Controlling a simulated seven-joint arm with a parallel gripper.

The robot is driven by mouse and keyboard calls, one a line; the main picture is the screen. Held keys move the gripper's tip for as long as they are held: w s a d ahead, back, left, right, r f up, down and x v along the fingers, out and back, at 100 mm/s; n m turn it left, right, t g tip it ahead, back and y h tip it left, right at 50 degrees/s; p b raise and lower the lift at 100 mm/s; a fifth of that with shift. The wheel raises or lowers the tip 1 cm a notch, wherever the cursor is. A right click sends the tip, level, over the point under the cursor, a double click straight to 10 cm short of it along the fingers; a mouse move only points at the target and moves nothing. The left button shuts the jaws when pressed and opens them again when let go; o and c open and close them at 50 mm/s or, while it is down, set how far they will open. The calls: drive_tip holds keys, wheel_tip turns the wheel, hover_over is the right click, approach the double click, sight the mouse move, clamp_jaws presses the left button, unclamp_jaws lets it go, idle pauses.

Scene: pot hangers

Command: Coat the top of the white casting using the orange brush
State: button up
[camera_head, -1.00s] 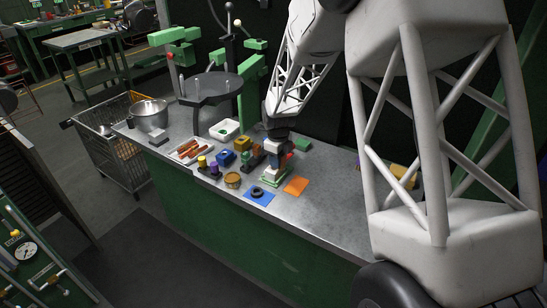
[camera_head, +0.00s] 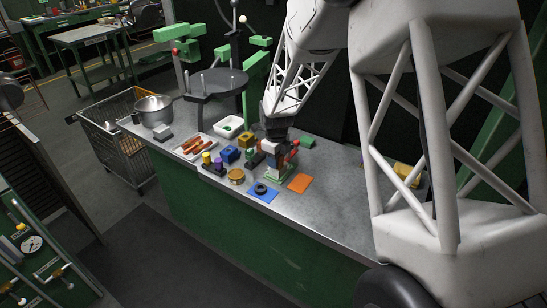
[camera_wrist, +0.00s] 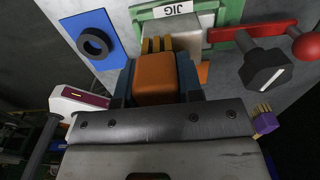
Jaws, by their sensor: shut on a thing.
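My gripper (camera_wrist: 156,61) is shut on the orange brush (camera_wrist: 155,82), its two fingers on either side of the orange block. The brush's yellow bristles (camera_wrist: 153,45) point away from the gripper and overlap the casting in the wrist view; I cannot tell whether they touch it. The pale grey-white casting (camera_wrist: 188,36) sits in a green jig (camera_wrist: 230,13) with a white JIG label. In the head view my gripper (camera_head: 277,143) is over the green jig (camera_head: 277,174), and the brush and casting are hard to make out there.
A red handle (camera_wrist: 265,31) with a black knob (camera_wrist: 266,68) lies close to the right of the casting. A blue mat (camera_wrist: 79,27) with a black ring (camera_wrist: 94,41) is to the left. An orange mat (camera_head: 300,183) and a tray (camera_head: 188,152) are on the bench. The front-right bench is clear.

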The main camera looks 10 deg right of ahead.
drive_tip(key=shift+s+d, duration=0.6)
drive_tip(key=shift+d, duration=0.05)
drive_tip(key=shift+w+a, duration=1.15)
drive_tip(key=shift+s+d, duration=1.35)
drive_tip(key=shift+w+a, duration=1.25)
drive_tip(key=shift+w+a+r, duration=0.2)
drive_tip(key=shift+w+a, duration=0.2)
drive_tip(key=shift+r, duration=3.95)
drive_tip(key=shift+d, duration=0.1)
